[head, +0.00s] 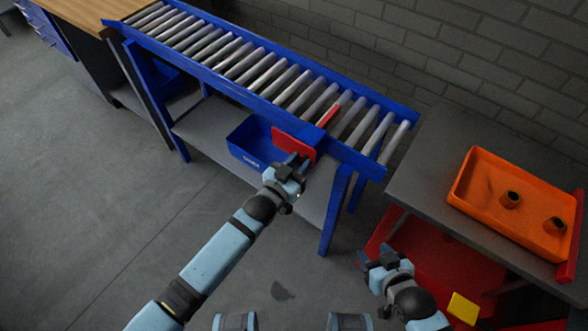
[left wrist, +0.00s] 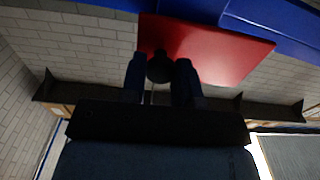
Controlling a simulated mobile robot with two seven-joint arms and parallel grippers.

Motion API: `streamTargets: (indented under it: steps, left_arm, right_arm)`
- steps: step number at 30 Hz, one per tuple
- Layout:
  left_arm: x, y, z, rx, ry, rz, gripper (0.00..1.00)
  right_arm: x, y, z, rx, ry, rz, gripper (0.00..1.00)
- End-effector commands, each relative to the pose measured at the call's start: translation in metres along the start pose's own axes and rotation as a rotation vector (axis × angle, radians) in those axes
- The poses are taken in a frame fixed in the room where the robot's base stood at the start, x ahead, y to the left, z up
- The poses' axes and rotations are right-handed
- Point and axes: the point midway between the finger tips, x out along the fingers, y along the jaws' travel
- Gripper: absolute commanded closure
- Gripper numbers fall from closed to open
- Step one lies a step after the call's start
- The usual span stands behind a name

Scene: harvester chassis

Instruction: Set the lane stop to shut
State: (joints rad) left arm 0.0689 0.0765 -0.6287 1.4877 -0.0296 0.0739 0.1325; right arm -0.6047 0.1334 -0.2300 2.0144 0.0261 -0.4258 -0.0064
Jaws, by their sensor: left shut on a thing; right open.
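The lane stop shows as a red plate (head: 293,143) on the front side of the blue roller conveyor (head: 230,88). A red bar (head: 328,115) lies among the rollers just above it. In the left wrist view the red plate (left wrist: 215,48) has a dark round knob (left wrist: 160,67) between my fingers. My left gripper (head: 298,163) is shut on this knob, at the plate's lower edge; it also shows in the left wrist view (left wrist: 161,80). My right gripper (head: 378,258) is open and empty, low at the right, apart from the conveyor.
A blue bin (head: 248,150) stands on the shelf under the conveyor, close to the red plate. At the right, a grey table (head: 435,165) holds an orange tray (head: 480,175) with two dark cylindrical parts. A red container (head: 430,255) is below it. The floor at left is clear.

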Motion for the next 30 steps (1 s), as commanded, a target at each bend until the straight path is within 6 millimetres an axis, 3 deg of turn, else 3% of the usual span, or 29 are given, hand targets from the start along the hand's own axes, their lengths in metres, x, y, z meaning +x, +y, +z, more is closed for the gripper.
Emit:
streamTargets:
  steps: [8,9,12,23,30]
  left_arm:
    - [0.000,0.000,0.001,0.001,-0.002,0.000,1.00]
    - [0.000,0.000,0.001,0.001,-0.002,0.000,0.64]
    - [0.000,0.000,0.001,0.001,-0.002,0.000,0.47]
    - [-0.007,0.000,0.001,0.000,-0.002,0.000,0.47]
    - [-0.052,0.000,0.002,0.001,-0.004,0.001,0.47]
  right_arm:
    - [-0.003,-0.008,-0.001,0.008,0.001,-0.010,0.47]
    - [-0.003,-0.007,-0.001,0.008,0.001,-0.010,0.47]
    - [-0.003,-0.007,-0.001,0.008,0.001,-0.009,0.47]
    - [-0.002,-0.003,-0.001,0.006,0.001,-0.003,0.47]
    - [-0.002,-0.002,0.000,0.005,-0.002,-0.002,0.47]
